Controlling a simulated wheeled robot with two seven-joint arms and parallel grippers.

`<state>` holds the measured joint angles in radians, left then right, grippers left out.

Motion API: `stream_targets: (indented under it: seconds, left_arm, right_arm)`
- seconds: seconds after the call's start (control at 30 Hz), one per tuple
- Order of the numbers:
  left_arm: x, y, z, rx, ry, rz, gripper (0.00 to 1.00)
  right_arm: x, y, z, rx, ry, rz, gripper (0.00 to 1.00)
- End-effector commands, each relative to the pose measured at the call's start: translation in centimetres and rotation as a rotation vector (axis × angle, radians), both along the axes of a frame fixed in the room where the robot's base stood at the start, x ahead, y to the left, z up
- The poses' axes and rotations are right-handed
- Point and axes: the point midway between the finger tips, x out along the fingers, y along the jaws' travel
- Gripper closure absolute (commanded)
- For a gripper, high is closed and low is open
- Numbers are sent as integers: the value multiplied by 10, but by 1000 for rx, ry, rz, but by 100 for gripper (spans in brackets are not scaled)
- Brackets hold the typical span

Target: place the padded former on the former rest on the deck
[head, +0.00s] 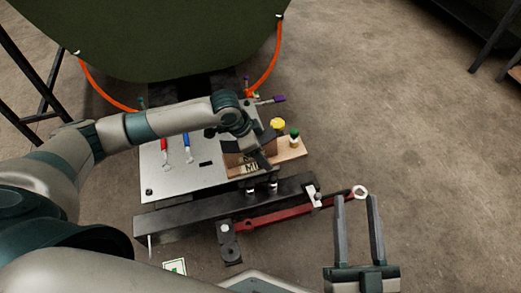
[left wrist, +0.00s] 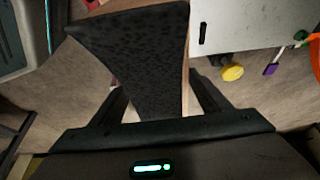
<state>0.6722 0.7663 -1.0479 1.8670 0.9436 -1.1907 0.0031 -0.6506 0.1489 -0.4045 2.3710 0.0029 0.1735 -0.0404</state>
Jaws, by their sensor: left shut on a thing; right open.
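My left gripper (head: 252,152) is over the right part of the pale deck plate (head: 165,180) in the head view. It is shut on the padded former (left wrist: 140,50), which shows in the left wrist view as a dark speckled pad with a thin wooden edge, between the fingers. In the head view the brown former (head: 238,160) is partly hidden by the gripper. I cannot tell whether it touches what is below. I cannot clearly pick out the former rest. My right gripper (head: 357,200) is open and empty at the lower right.
A black beam (head: 180,216) and red bar (head: 285,214) run in front. A green fuselage panel (head: 160,35) stands behind.

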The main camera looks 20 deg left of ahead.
Motion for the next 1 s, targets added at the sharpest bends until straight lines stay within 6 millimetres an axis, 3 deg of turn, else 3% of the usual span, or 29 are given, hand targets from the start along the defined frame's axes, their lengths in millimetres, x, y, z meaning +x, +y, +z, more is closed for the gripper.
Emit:
stream_targets:
  seconds: [0.67, 0.87, 1.0]
  left_arm:
    - [2, -1, 6, -2, -3, 12, 76]
    - [4, -5, 28, -3, -7, 80, 76]
    - [6, -8, 56, -4, -8, 175, 76]
  right_arm:
    - [0, 0, 1, 1, -2, -1, 57]
    - [0, 0, 1, 1, -2, 0, 57]
    - [0, 0, 1, 1, -2, 0, 57]
